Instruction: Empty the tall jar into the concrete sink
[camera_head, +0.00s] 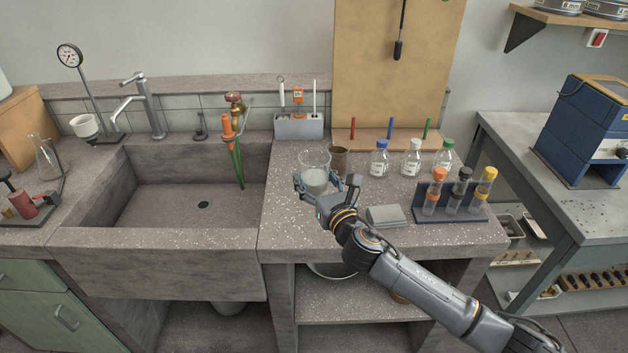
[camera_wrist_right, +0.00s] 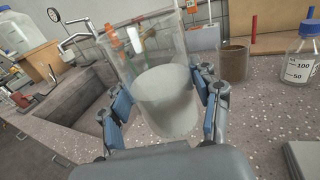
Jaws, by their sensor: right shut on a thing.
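The tall jar (camera_head: 315,163) is clear glass with a cloudy whitish content in its lower part. It is upright at the left part of the bench top, close to the sink. My right gripper (camera_head: 326,186) is shut around the jar; in the right wrist view the jar (camera_wrist_right: 150,50) stands between the two fingers (camera_wrist_right: 165,105). I cannot tell whether its base touches the bench. The concrete sink (camera_head: 160,238) is left of the jar, its basin empty with a dark drain. My left gripper is not in view.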

